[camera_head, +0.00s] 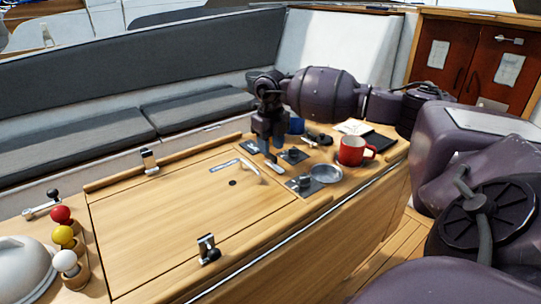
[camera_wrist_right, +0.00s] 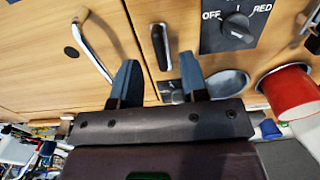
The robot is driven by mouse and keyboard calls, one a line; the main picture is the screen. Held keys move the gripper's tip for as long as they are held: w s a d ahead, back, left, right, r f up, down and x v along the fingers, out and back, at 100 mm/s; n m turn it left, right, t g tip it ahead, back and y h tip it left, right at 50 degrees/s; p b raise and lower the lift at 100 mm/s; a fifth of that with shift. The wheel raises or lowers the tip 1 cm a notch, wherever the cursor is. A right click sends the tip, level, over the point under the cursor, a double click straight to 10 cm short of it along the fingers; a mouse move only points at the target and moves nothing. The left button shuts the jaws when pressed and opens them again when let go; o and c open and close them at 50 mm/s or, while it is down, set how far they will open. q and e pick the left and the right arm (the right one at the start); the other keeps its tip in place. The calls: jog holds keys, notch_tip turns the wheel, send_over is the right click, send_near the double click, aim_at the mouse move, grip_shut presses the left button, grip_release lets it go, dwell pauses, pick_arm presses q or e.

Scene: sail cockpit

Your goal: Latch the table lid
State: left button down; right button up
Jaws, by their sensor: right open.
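The table lid (camera_head: 190,215) lies flat and closed on the wooden cockpit table; part of it shows at left in the right wrist view (camera_wrist_right: 35,65). A metal latch (camera_head: 149,162) stands at its far edge and another latch (camera_head: 208,248) at its near edge. I cannot tell whether either is fastened. A curved handle (camera_head: 251,171) is at the lid's right end and also shows in the right wrist view (camera_wrist_right: 86,35). My right gripper (camera_head: 270,148) is open and empty, above the switch panels right of the handle, with its fingers (camera_wrist_right: 158,72) pointing down. My left gripper is not in view.
A knob panel (camera_wrist_right: 236,30) is near my gripper. Red, yellow and white balls (camera_head: 61,214) stand at left. The lid top is clear.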

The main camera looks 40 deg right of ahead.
aim_at(271, 154)
jog(key=shift+f, duration=1.75)
jog(key=shift+c, duration=0.2)
grip_shut()
